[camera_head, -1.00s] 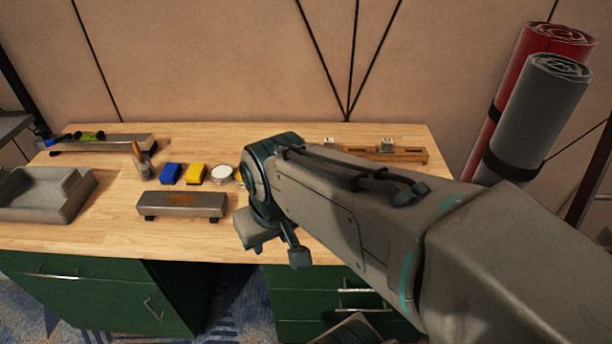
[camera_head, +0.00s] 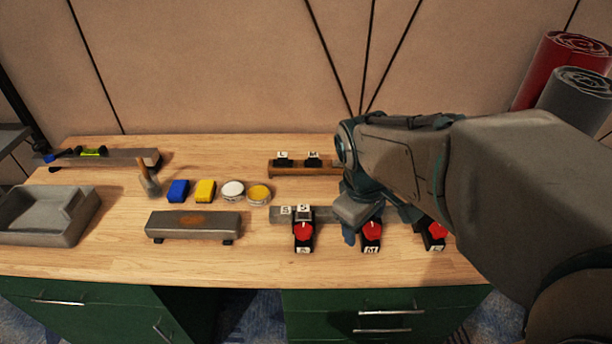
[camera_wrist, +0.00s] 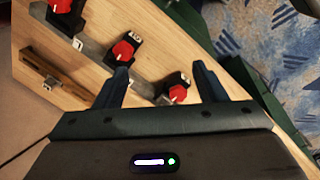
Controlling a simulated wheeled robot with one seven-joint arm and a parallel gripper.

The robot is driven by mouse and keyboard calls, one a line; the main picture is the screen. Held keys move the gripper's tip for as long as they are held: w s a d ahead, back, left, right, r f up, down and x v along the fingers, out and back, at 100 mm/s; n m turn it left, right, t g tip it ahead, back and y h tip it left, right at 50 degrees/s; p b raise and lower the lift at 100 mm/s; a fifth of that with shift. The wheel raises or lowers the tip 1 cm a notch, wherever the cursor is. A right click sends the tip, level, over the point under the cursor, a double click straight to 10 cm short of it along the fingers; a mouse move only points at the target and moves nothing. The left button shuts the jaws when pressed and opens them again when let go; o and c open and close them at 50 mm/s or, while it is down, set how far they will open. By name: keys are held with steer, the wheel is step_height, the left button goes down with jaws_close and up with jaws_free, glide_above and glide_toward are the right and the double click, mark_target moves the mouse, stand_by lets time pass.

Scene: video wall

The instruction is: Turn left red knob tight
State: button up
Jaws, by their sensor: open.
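Three red knobs on black bases stand in a row along a grey bar at the table's front right. The left red knob (camera_head: 303,231) is clear of my arm in the head view. The middle knob (camera_head: 372,231) shows just under my gripper (camera_head: 379,225), and the right knob (camera_head: 437,230) is partly behind my arm. In the wrist view my gripper (camera_wrist: 160,80) is open and empty. The lowest knob (camera_wrist: 178,93), which appears to be the left one, lies between and beyond the fingertips. I see no contact.
A wooden rack (camera_head: 290,172) with labelled blocks stands behind the knobs. A grey block (camera_head: 193,226), round tins (camera_head: 258,194), blue and yellow pieces (camera_head: 205,191) and a grey tray (camera_head: 45,215) are to the left. The table front between block and knobs is bare.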

steer(key=w+a+f+n+g+p, duration=0.1)
steer(key=w+a+f+n, duration=0.1)
steer(key=w+a+n, duration=0.45)
steer(key=n+y+p, duration=0.1)
steer(key=n+y, duration=0.1)
steer(key=n, duration=0.9)
glide_above(303, 229)
steer(key=f, duration=0.2)
steer(key=shift+n+g, duration=0.25)
steer(key=shift+g, duration=0.05)
step_height(303, 229, down, 13)
steer(key=shift+f, duration=0.15)
steer(key=c, duration=1)
